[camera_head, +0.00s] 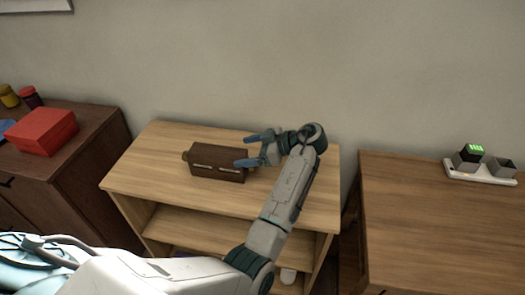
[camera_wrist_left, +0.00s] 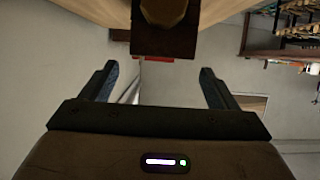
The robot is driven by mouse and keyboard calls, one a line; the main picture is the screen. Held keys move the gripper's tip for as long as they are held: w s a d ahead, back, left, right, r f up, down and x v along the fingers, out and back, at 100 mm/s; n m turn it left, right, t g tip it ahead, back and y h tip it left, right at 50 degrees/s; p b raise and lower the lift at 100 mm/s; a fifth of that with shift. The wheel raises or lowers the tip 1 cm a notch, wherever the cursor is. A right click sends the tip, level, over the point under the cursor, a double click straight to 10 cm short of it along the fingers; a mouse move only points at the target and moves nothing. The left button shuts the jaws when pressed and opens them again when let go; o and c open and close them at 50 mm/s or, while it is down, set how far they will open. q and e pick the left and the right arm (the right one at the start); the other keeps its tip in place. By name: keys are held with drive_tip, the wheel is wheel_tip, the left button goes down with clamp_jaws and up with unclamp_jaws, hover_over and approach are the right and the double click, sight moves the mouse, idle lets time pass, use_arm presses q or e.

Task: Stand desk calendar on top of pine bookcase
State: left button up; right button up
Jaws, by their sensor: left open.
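The pine bookcase (camera_head: 155,160) stands against the wall in the middle of the head view, with open shelves below its top. A dark brown block (camera_head: 217,165), which I take to be the desk calendar, rests on the top, long side down. It has pale strips on its front and a yellowish knob at its left end. In the left wrist view the block (camera_wrist_left: 165,42) shows at the upper middle, beyond the fingertips. My left gripper (camera_head: 246,150) is open and empty by the block's right end; one finger overlaps it in the picture. My right gripper is not in view.
A dark cabinet (camera_head: 75,160) at the left carries a red box (camera_head: 42,131) and small jars (camera_head: 30,97). A brown cabinet (camera_head: 430,225) at the right carries a white charger (camera_head: 480,174) with a green light. The bookcase top is clear left of the block.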

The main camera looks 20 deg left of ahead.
use_arm(q)
drive_tip(key=shift+b+v, duration=0.55)
drive_tip(key=shift+v, duration=2.2)
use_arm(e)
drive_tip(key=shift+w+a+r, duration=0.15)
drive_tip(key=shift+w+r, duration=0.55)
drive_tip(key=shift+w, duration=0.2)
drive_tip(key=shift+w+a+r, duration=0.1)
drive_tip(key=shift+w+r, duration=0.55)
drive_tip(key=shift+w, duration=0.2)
